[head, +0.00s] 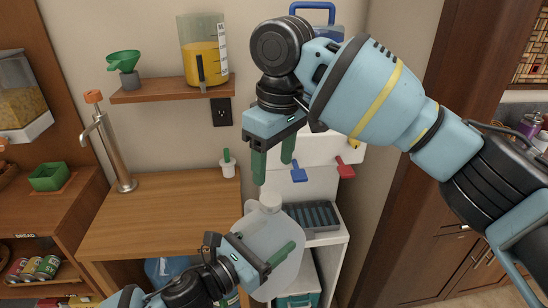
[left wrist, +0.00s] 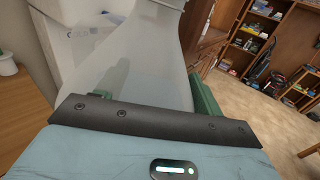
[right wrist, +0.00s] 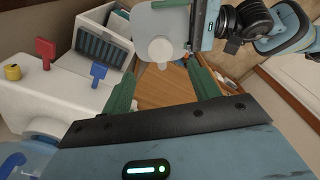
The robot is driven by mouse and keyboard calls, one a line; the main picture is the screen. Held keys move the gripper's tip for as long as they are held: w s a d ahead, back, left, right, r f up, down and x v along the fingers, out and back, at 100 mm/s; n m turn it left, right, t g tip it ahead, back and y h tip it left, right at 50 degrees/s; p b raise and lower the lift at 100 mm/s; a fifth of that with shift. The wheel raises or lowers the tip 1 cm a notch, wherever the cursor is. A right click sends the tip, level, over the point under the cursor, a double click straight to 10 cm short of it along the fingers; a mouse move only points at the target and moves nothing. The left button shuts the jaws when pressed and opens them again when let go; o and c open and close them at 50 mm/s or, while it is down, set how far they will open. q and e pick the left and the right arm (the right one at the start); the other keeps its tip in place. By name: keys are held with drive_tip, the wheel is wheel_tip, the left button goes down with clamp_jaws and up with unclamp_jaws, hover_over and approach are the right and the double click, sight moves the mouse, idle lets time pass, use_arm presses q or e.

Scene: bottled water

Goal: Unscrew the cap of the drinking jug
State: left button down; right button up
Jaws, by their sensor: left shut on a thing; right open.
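The drinking jug (head: 283,232) is large, translucent and whitish, with a pale round cap (head: 270,201) on top. My left gripper (head: 262,254) is shut on the jug; in the left wrist view (left wrist: 150,95) the jug's wall (left wrist: 135,62) fills the space between its green fingers. My right gripper (head: 273,172) is open and empty, pointing down above the cap and apart from it. In the right wrist view the cap (right wrist: 160,48) lies beyond and between the open green fingertips (right wrist: 162,66). The jug's lower part is partly hidden by my left gripper.
A white water dispenser with a blue tap (head: 299,173), a red tap (head: 345,169) and a slotted tray (head: 314,214) stands behind and right of the jug. A wooden counter (head: 165,205) at left holds a metal tap (head: 112,150). A shelf (head: 150,93) hangs above.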

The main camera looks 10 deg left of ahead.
sight(271, 198)
drive_tip(key=shift+w+a+f, duration=0.1)
drive_tip(key=shift+a+f, duration=0.05)
drive_tip(key=shift+f, duration=1.75)
drive_tip(key=shift+a+f, duration=0.1)
drive_tip(key=shift+f, duration=1.75)
drive_tip(key=c, duration=1.1)
drive_tip(key=shift+n, duration=0.5)
drive_tip(key=shift+r, duration=0.35)
